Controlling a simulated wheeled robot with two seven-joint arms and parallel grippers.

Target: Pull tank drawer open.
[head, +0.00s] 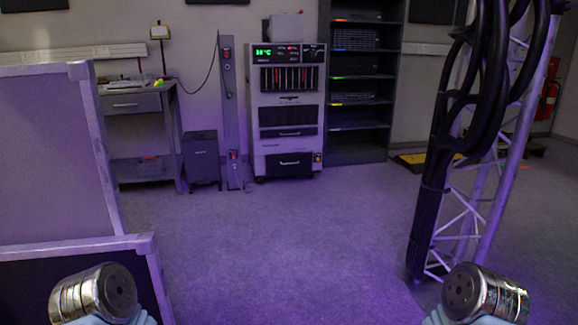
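A white and black machine cabinet (251,140) stands against the back wall, far ahead and slightly right of centre, with a lit green display at its top. A black drawer front (289,171) with a pale handle is at its bottom and looks flush with the cabinet. A second dark panel with a handle-like bar (289,132) is above it. No label here clearly reads as tank. Rounded metal parts of my arms show in the lower left and lower right corners. Neither gripper shows, and both arms are far from the cabinet.
Open floor (270,235) lies between me and the cabinet. A pale-framed case (45,150) stands at left. A truss (500,180) with thick black cables (430,190) stands at right. A workbench (135,103), dark box (201,160), post (229,110) and shelf rack (355,145) line the back.

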